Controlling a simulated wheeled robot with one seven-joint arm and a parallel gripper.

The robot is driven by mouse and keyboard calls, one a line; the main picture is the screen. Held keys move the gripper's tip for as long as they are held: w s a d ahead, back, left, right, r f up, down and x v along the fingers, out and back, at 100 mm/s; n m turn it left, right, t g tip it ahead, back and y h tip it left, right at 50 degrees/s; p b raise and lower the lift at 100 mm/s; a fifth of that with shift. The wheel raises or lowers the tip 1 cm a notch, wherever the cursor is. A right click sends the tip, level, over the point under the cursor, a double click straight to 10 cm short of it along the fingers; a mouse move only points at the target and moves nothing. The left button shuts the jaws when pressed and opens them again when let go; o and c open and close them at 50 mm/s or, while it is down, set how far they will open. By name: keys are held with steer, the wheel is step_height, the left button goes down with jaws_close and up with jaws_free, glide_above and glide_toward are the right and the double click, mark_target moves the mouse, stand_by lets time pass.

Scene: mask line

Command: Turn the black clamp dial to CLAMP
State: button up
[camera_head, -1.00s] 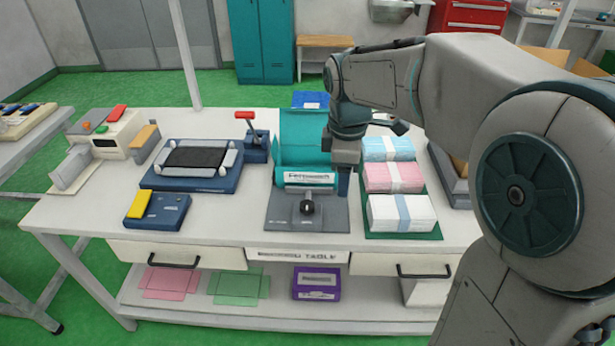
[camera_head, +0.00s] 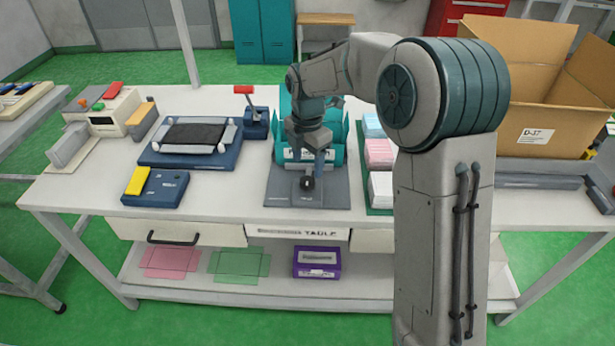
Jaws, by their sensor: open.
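The black clamp dial (camera_head: 307,184) is a small dark knob on the front of a grey base plate (camera_head: 335,192). A teal carton (camera_head: 335,128) with a white label stands open behind it on the same fixture. My gripper (camera_head: 310,172) points down directly over the dial, with its fingers apart and close to either side of it. I cannot tell whether the fingers touch the dial. The dial's pointer and the markings around it are too small to read.
Stacks of blue, pink and white masks (camera_head: 381,187) stand on a green mat just right, partly hidden by my arm. A blue device with a red-handled lever (camera_head: 256,122) stands left of the carton. An open cardboard box (camera_head: 545,105) is at the back right.

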mark_target(307, 180)
step_height(307, 180, down, 6)
steer(key=shift+r, duration=0.1)
steer(key=c, duration=1)
